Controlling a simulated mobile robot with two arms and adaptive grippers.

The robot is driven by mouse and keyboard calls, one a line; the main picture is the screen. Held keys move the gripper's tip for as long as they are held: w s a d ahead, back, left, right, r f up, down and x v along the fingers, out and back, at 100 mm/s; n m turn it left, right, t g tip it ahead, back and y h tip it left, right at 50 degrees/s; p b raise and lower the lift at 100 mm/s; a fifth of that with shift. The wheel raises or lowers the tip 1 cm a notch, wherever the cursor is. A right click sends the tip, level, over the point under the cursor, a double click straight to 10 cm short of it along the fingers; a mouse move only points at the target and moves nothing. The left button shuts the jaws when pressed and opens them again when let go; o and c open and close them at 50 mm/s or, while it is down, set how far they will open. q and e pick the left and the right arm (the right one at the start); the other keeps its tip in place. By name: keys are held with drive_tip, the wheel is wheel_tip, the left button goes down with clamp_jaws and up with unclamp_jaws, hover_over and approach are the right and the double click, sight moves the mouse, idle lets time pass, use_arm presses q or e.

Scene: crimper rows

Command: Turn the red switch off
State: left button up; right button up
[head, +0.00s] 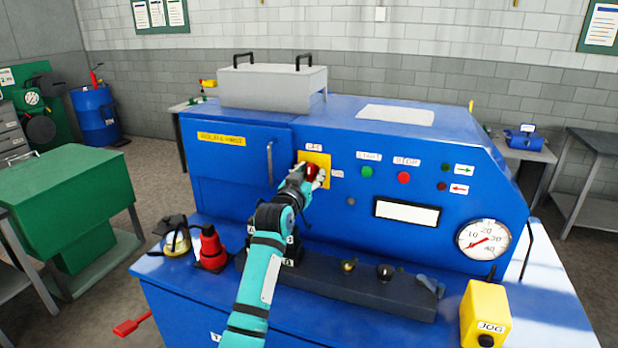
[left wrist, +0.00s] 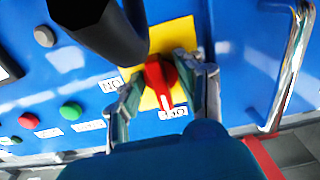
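The red switch (head: 312,171) sits on a yellow plate (head: 325,160) on the blue machine's front, with an OFF label (head: 314,147) above it and an ON label (head: 337,174) to its right. In the left wrist view, turned upside down, the red switch (left wrist: 160,82) has its marked end pointing at the OFF label (left wrist: 173,113). My left gripper (head: 314,176) is at the switch; in the wrist view its fingers (left wrist: 158,92) stand open on either side of the handle. The right finger is close to it; contact cannot be told. My right gripper is not in view.
A door handle (head: 270,163) is left of the switch. Green (head: 367,172) and red (head: 404,178) buttons are to the right.

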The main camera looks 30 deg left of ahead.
use_arm(q)
drive_tip(key=v, duration=1.2)
drive_tip(key=shift+f, duration=0.1)
